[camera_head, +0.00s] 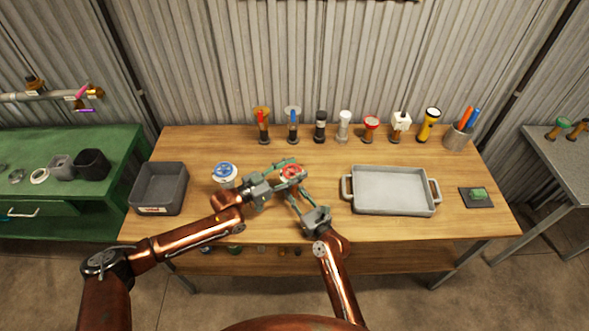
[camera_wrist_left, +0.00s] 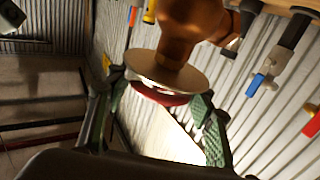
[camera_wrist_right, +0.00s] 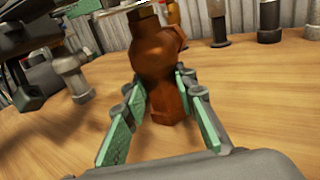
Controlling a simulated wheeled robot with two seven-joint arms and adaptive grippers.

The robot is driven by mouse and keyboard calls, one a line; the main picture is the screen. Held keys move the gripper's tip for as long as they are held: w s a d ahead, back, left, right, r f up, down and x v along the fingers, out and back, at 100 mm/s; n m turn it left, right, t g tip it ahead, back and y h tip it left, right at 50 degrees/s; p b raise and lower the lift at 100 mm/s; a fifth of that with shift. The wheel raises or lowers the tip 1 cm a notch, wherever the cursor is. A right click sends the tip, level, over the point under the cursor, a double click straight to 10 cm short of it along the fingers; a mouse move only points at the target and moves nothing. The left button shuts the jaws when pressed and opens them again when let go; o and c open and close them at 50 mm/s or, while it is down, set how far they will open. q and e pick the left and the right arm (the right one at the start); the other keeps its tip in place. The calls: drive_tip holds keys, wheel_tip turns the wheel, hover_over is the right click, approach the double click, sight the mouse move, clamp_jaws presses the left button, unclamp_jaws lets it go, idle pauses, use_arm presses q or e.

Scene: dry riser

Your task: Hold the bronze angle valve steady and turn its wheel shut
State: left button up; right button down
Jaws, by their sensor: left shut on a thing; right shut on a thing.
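The bronze angle valve stands near the middle of the wooden table, its red wheel (camera_head: 292,172) on top. My left gripper (camera_head: 288,171) reaches in from the left and is shut on the wheel. In the left wrist view the valve body (camera_wrist_left: 192,35), a pale round flange (camera_wrist_left: 165,74) and part of the red wheel (camera_wrist_left: 150,94) show between the green-padded fingers. My right gripper (camera_head: 295,198) comes from the front and is shut on the bronze body (camera_wrist_right: 158,75), which looks upright between its pads in the right wrist view. The grippers hide most of the valve in the head view.
A blue-wheeled white valve (camera_head: 225,174) stands close left of my left gripper. A dark bin (camera_head: 160,188) is at the left, a grey tray (camera_head: 392,190) at the right. Several valves and a yellow torch (camera_head: 428,124) line the back. The table front is mostly clear.

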use_arm(q)
drive_tip(key=o, duration=1.2)
drive_tip(key=shift+w+a+f, duration=0.1)
drive_tip(key=shift+w+a, duration=0.1)
drive_tip(key=shift+a, duration=0.1)
drive_tip(key=shift+c, duration=0.2)
use_arm(e)
drive_tip(key=shift+w+d, duration=0.1)
drive_tip(key=shift+d, duration=0.2)
drive_tip(key=shift+r, duration=0.1)
use_arm(q)
drive_tip(key=v, duration=1.2)
drive_tip(key=shift+f, duration=0.1)
use_arm(e)
drive_tip(key=c, duration=1.5)
unclamp_jaws()
